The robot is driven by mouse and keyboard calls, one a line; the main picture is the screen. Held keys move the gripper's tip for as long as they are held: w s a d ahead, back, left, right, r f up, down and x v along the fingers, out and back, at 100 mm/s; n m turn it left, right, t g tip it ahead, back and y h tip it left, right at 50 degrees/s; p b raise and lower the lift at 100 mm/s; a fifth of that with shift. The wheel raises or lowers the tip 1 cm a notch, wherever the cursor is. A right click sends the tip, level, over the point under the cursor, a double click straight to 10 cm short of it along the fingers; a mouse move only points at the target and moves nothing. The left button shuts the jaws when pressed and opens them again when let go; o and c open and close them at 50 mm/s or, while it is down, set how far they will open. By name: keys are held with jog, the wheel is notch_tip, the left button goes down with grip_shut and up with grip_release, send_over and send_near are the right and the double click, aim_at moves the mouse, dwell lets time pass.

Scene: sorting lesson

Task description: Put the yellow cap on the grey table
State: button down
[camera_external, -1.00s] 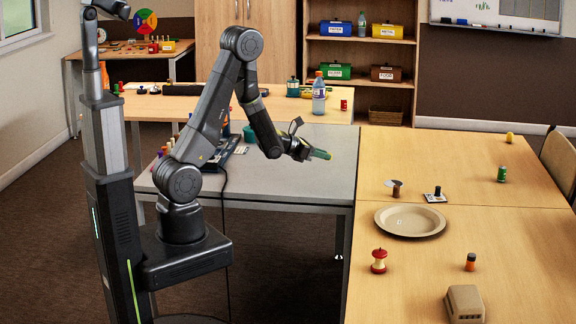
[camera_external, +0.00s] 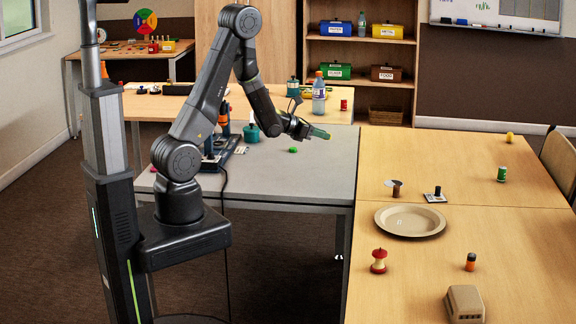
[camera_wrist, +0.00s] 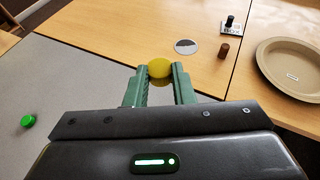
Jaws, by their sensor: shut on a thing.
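My gripper (camera_wrist: 159,78) is shut on the yellow cap (camera_wrist: 159,68), which sits between the green fingertips in the wrist view. In the external view my gripper (camera_external: 321,133) is in front of the far right part of the grey table (camera_external: 310,180), and the cap is hardly visible there. In the wrist view the fingers reach past the edge of the grey table (camera_wrist: 60,95) against the wooden table behind. The exact height above the tables is hard to tell.
A green cap (camera_external: 293,150) lies on the grey table. A water bottle (camera_external: 319,95) stands behind my gripper. The grey table's front right is clear.

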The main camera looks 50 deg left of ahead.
jog(key=w+a+f+n+y+b, duration=0.15)
jog(key=a+b, duration=0.25)
jog(key=a, duration=0.4)
jog(key=w+a+f+n+y+b, duration=0.1)
jog(key=a+f+b, duration=0.25)
jog(key=a, duration=0.35)
jog(key=n+y+b, duration=0.4)
jog(key=y+b, duration=0.1)
jog(key=b, duration=0.4)
send_over(258, 159)
notch_tip(258, 159, down, 3)
jog(key=shift+m+h, duration=0.25)
notch_tip(258, 159, down, 9)
jog(key=shift+f+b, duration=0.1)
jog(key=shift+b, duration=0.95)
jog(key=shift+f, duration=0.2)
jog(key=c, duration=1.2)
grip_release()
jog(key=shift+c, duration=0.2)
jog(key=shift+r, duration=0.15)
